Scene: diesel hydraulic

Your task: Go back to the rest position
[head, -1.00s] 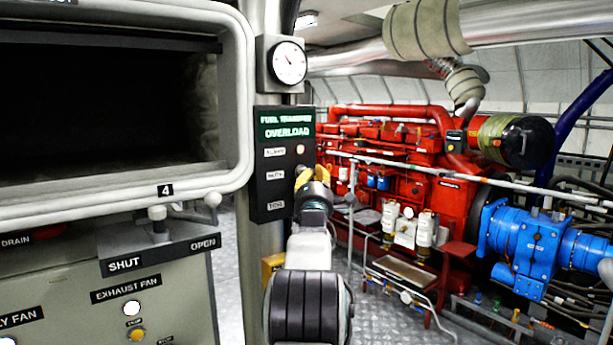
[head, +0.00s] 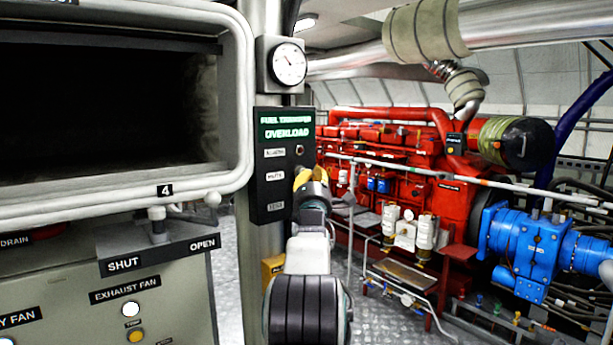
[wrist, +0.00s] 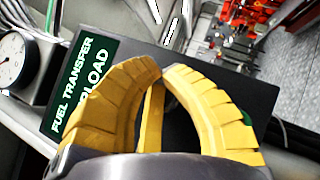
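My gripper (head: 303,178) is in front of the right edge of the black fuel transfer overload panel (head: 268,165). In the wrist view, the yellow fingers of my gripper (wrist: 161,73) curve together and their tips meet, with nothing seen between them. The black panel (wrist: 185,62) lies behind the fingers, and its green label (wrist: 75,85) is partly covered by them. A small round lamp (head: 300,150) on the panel looks dark, just above my gripper. The fingers hide the panel's lower right part, so I cannot tell whether they touch it.
A round gauge (head: 289,63) sits above the panel. A grey cabinet with an exhaust fan label (head: 125,290) and a dark framed opening (head: 245,100) stand at left. A red engine (head: 400,150) and blue pump (head: 525,245) stand at right behind pipes.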

